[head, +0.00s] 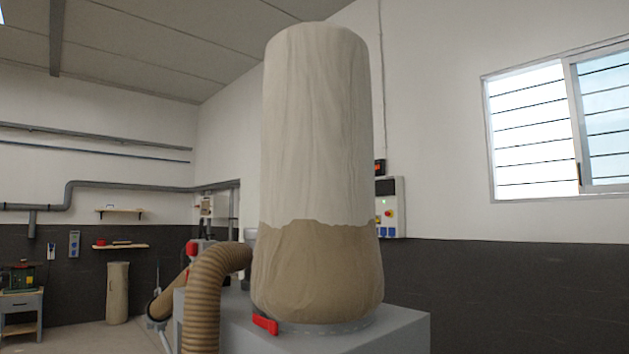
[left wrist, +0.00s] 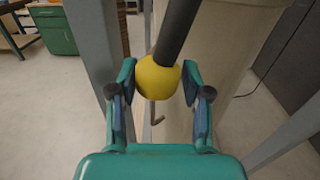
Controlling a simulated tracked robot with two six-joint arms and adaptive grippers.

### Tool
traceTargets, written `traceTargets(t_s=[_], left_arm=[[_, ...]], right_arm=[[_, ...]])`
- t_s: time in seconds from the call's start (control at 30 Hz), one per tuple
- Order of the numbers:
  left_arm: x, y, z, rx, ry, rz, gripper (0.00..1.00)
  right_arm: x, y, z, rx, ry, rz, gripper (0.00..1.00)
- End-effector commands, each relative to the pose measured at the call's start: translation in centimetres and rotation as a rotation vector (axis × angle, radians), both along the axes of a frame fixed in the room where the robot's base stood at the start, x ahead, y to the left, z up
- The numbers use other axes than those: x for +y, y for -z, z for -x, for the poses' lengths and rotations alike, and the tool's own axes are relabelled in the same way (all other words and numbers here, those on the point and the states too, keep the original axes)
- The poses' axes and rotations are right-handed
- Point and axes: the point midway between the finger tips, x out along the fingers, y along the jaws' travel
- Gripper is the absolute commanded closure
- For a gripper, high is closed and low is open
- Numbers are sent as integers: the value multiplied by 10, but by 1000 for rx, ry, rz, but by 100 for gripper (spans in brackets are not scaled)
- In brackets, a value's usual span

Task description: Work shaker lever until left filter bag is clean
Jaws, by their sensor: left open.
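The filter bag (head: 317,150) stands upright and full in the head view. Its upper part is pale, and its lower part is tan below a ragged line. In the left wrist view, a dark rod (left wrist: 177,30), seemingly the shaker lever, ends in a yellow ball knob (left wrist: 155,77). My left gripper (left wrist: 158,88) is open, with its teal fingers on either side of the knob. I cannot tell whether either finger touches it. Neither gripper shows in the head view, and my right gripper is in no view.
The bag stands on a grey housing (head: 395,330) with a red clamp handle (head: 265,325) at its base. A ribbed tan hose (head: 205,295) curves down on the left. Grey posts (left wrist: 92,50) flank the knob in the left wrist view. A control box (head: 390,207) hangs on the wall behind.

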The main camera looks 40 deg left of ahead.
Motion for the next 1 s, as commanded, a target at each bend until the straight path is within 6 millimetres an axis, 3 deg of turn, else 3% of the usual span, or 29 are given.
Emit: traceTargets(t_s=[0.17, 0.5, 1.0], left_arm=[[1, -5, 7, 0, 0, 0, 52], [4, -21, 48, 0, -1, 0, 52], [5, -29, 59, -1, -1, 0, 52]], right_arm=[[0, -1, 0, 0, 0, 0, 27], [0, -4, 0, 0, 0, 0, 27], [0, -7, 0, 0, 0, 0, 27]])
